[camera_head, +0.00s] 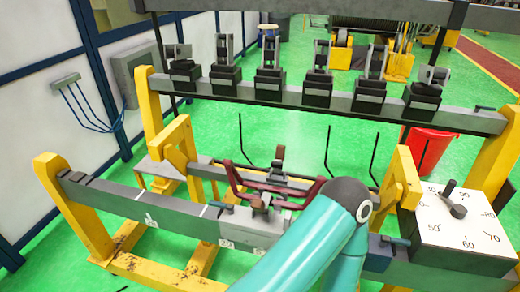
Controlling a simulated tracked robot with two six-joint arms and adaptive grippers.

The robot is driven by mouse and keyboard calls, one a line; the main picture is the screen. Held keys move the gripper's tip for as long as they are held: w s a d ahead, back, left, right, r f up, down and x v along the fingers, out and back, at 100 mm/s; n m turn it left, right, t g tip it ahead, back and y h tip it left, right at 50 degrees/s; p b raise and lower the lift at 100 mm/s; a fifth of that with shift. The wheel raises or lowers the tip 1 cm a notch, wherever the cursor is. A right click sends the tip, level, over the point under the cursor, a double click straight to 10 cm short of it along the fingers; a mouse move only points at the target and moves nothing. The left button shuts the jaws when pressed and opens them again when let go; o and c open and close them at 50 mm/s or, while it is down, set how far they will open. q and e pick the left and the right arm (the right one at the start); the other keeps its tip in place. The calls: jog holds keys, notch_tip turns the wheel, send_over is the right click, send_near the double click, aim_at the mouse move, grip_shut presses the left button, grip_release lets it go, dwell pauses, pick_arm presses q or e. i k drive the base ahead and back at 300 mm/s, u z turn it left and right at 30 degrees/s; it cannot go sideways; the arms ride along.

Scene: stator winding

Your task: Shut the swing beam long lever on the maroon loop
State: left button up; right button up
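The maroon loop (236,186) lies across the middle of the fixture, spanning the swing beam behind and the front beam. The swing beam (206,171) runs between the two yellow arms. A dark long lever (280,154) stands roughly upright on it, at the back side of the loop, and looks raised. A smaller dark clamp (262,203) sits at the front side of the loop on a grey block. A teal arm of mine comes in from the bottom, its elbow covering the loop's right front part. Neither gripper shows.
The front beam (165,209) carries a grey block (250,226). A dial box (463,228) stands at right. A rear beam (445,119) holds several black clamps with upright levers. A red bin (431,146) stands behind. Yellow posts (75,205) flank the fixture.

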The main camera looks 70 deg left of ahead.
aim_at(277, 164)
jog(key=u, duration=0.05)
jog(key=k, duration=1.75)
jog(key=u, duration=1.25)
jog(key=i, duration=1.05)
jog(key=u, duration=0.05)
